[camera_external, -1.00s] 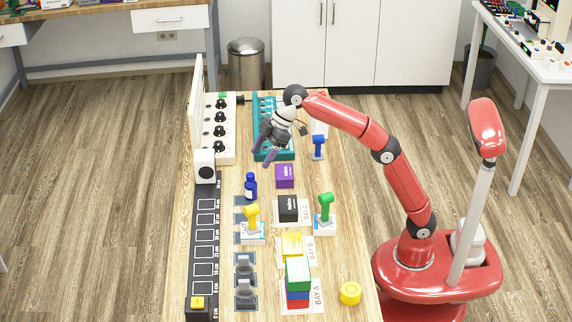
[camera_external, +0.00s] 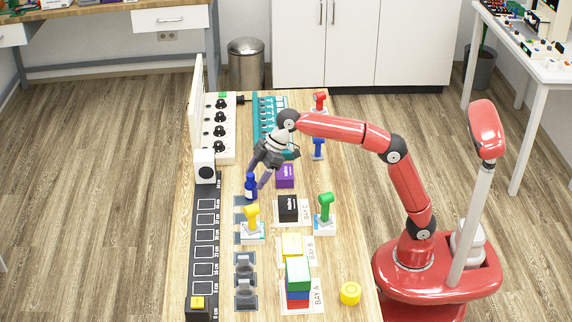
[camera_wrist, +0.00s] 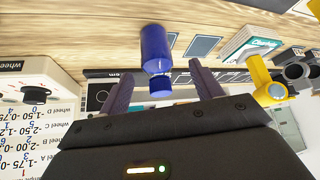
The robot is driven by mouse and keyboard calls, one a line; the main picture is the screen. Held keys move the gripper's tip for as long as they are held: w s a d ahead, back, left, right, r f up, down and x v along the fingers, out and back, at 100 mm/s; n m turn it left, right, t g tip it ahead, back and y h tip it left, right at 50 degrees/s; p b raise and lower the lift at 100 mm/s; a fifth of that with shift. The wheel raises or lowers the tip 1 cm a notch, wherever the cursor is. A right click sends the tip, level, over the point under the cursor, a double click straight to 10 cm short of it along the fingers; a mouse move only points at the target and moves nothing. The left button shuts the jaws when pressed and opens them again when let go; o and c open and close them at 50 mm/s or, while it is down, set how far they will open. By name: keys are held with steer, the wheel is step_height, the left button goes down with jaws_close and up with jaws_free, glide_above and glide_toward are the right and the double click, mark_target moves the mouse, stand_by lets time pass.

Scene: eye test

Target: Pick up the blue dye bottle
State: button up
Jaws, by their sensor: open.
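The blue dye bottle (camera_external: 250,188) stands upright on the table, at the top of a column of dark square pads, with a pale label on its side. My gripper (camera_external: 257,184) is at the bottle, its fingers pointing down and reaching to about its height. In the wrist view the bottle (camera_wrist: 155,52) shows with its cap between and just beyond the fingertips of my open gripper (camera_wrist: 160,85). The fingers look apart from the bottle. I cannot tell exactly how far down they reach around it.
A yellow-topped tool (camera_external: 252,216) stands just in front of the bottle. A green-topped tool (camera_external: 325,207) stands farther right.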

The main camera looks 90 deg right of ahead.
mark_target(251, 183)
steer(key=x, duration=0.4)
steer(key=shift+w+d+f, duration=0.1)
steer(key=shift+c, duration=0.3)
steer(key=c, duration=1.1)
